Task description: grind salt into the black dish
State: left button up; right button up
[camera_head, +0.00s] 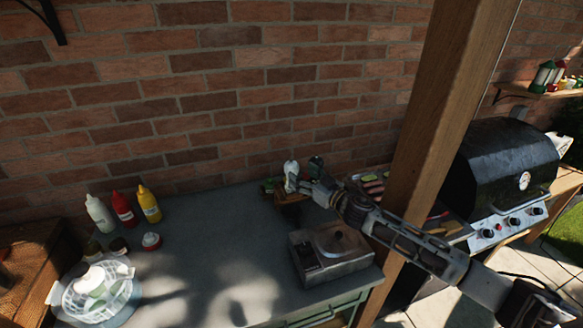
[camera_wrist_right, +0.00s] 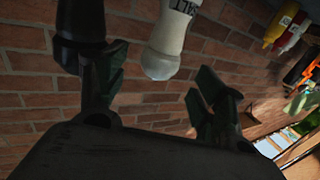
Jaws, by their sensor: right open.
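A white salt grinder (camera_head: 291,172) stands at the back of the counter near the brick wall. It also shows in the right wrist view (camera_wrist_right: 172,40), with part of its label readable. My right gripper (camera_head: 306,187) is close to it. A dark grinder-like object (camera_head: 317,163) is just right of the salt; a dark shape (camera_wrist_right: 80,22) overlaps the left finger in the wrist view. I cannot make out the black dish. My left gripper is out of view.
A wooden post (camera_head: 440,110) and black grill (camera_head: 505,165) are right. The counter's middle is clear.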

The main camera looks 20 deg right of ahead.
aim_at(291, 168)
jog(key=shift+p+x, duration=0.75)
jog(key=shift+x, duration=2.4)
jog(key=shift+c, duration=0.2)
jog(key=c, duration=1)
jog(key=shift+m+t+h+b, duration=0.4)
jog(key=shift+m+h+b, duration=0.15)
jog(key=shift+h, duration=0.35)
jog(key=shift+f+m+h, duration=0.1)
jog(key=shift+m+h, duration=0.35)
jog(key=shift+h, duration=0.15)
jog(key=shift+m+t+h+b, duration=0.4)
jog(key=shift+m+h+b, duration=0.6)
jog(key=shift+h+b, duration=0.5)
jog(key=shift+m+h+b, duration=1.3)
jog(key=shift+h+b, duration=0.45)
jog(key=shift+h, duration=0.35)
jog(key=shift+m+g+h+b, duration=0.3)
jog(key=shift+m+h+b, duration=0.4)
jog(key=shift+h+b, duration=0.55)
